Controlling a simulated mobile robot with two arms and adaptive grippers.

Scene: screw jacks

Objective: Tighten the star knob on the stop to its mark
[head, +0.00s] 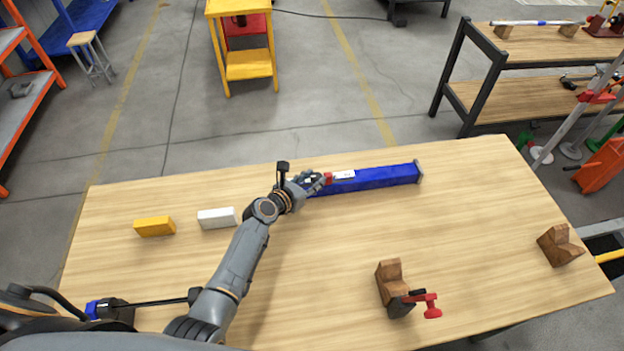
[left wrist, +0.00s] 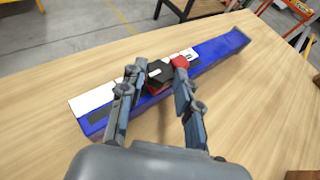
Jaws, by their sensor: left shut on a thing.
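A long blue beam (head: 385,177) with a white strip lies on the wooden table, and it also shows in the left wrist view (left wrist: 215,52). A red stop (head: 328,178) sits on the beam; its red parts show in the left wrist view (left wrist: 180,62). A dark star knob (left wrist: 160,72) is at the stop, between my fingers. My left gripper (head: 313,181), seen also in the left wrist view (left wrist: 160,80), is shut on the star knob. The fingers partly hide the stop, and I cannot make out the mark. My right gripper is not in view.
A yellow block (head: 155,226) and a white block (head: 217,218) lie left of my arm. A wooden block (head: 390,280) with a red-handled piece (head: 430,303) stands at the front, another wooden block (head: 558,246) at right. The middle right of the table (head: 470,230) is clear.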

